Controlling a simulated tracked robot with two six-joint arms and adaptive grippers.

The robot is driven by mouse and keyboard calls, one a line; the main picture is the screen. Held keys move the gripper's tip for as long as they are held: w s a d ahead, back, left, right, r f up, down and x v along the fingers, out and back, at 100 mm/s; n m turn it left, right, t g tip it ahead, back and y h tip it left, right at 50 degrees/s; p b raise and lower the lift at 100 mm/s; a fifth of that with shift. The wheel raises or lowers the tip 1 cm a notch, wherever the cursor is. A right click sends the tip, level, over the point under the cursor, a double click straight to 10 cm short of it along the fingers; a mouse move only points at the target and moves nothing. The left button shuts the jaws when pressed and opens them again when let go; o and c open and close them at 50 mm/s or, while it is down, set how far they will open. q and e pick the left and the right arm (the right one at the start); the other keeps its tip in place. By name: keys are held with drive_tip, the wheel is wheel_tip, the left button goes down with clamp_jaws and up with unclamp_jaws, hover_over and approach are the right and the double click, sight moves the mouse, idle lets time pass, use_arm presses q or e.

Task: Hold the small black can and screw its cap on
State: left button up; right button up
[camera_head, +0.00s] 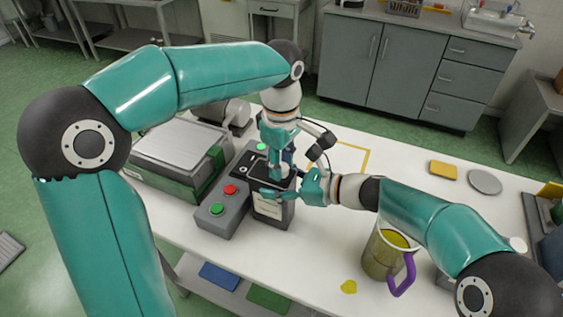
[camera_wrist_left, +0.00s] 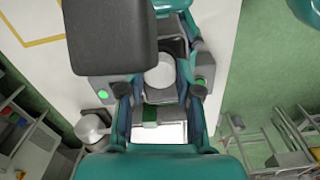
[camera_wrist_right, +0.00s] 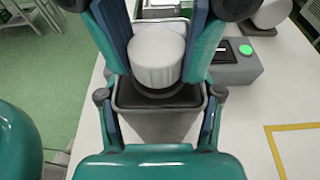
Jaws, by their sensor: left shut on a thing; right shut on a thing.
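The small black can (camera_head: 256,182) stands upright on the white table, with a pale label on its front. My right gripper (camera_head: 283,195) comes in from the right and is shut around the can's body. The can's dark top also shows in the right wrist view (camera_wrist_right: 190,97), between that gripper's fingers. The white cap (camera_wrist_right: 157,58) sits at the can's top, upright. My left gripper (camera_head: 279,170) reaches down from above and is shut on the cap. In the left wrist view the cap (camera_wrist_left: 160,75) lies between its fingers. The thread is hidden.
A grey button box (camera_head: 222,215) with red and green buttons stands close left of the can. A grey-topped machine (camera_head: 178,145) is behind it. A yellow sponge (camera_head: 443,170) and grey disc (camera_head: 485,181) lie farther right.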

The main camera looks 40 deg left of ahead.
use_arm(q)
drive_tip(key=m, duration=0.3)
use_arm(e)
drive_tip(key=shift+f, duration=0.15)
use_arm(q)
drive_tip(key=m, duration=0.4)
drive_tip(key=shift+m, duration=0.4)
drive_tip(key=m, duration=0.7)
use_arm(e)
drive_tip(key=shift+s, duration=0.1)
use_arm(q)
drive_tip(key=o, duration=1)
drive_tip(key=shift+r, duration=0.1)
drive_tip(key=shift+r, duration=3.4)
